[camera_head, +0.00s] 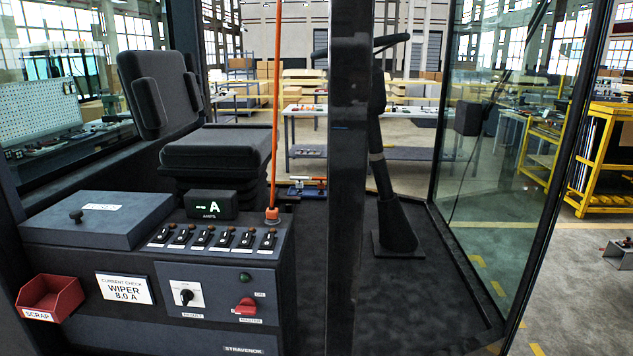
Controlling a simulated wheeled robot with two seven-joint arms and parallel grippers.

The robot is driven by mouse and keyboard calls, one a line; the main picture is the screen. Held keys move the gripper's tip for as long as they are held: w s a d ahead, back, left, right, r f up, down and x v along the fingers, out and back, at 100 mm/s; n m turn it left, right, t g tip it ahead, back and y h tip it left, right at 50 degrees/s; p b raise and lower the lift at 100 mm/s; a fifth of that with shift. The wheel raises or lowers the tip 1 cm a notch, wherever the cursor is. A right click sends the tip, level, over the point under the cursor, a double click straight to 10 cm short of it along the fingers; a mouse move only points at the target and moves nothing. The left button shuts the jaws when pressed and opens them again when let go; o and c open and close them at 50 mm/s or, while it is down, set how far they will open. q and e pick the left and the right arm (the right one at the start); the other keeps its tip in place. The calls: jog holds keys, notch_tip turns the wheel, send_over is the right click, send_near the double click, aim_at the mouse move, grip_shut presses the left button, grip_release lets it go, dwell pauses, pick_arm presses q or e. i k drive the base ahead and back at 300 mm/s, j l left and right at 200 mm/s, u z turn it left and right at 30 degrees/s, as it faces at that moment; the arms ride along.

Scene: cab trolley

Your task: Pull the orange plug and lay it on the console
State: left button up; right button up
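The orange plug (272,214) stands upright at the right rear corner of the console's top, at the foot of a thin orange lead that rises straight to the top of the picture. I cannot see how deep it sits. The dark grey console (130,262) fills the lower left. Along its top, left of and in front of the plug, runs a row of several small black fuse-like parts (203,238) with white labels. A small display (211,205) marked AMPS stands behind that row. Neither of my grippers shows in the head view.
A closed blue-grey lid (98,218) covers the console's left top. A red scrap bin (50,298) hangs on its front, with a red master switch (246,306) and a knob (186,296). A seat (215,150) stands behind. A dark pillar (348,180) rises right of the console.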

aim_at(272, 214)
jog(key=z, duration=0.35)
jog(key=j+z, duration=0.5)
jog(key=k+j+z, duration=0.2)
jog(key=j+z, duration=0.25)
jog(key=j, duration=0.15)
jog(key=k+j, duration=0.15)
jog(key=j, duration=0.25)
jog(key=k+j+z, duration=0.1)
jog(key=j, duration=0.25)
jog(key=k+j, duration=0.15)
jog(key=j, duration=0.2)
jog(key=k+j+z, duration=0.1)
jog(key=j, duration=0.3)
jog(key=k+j, duration=0.2)
jog(key=j, duration=0.15)
jog(key=k+j, duration=0.15)
jog(key=j, duration=0.2)
jog(key=i+z, duration=0.05)
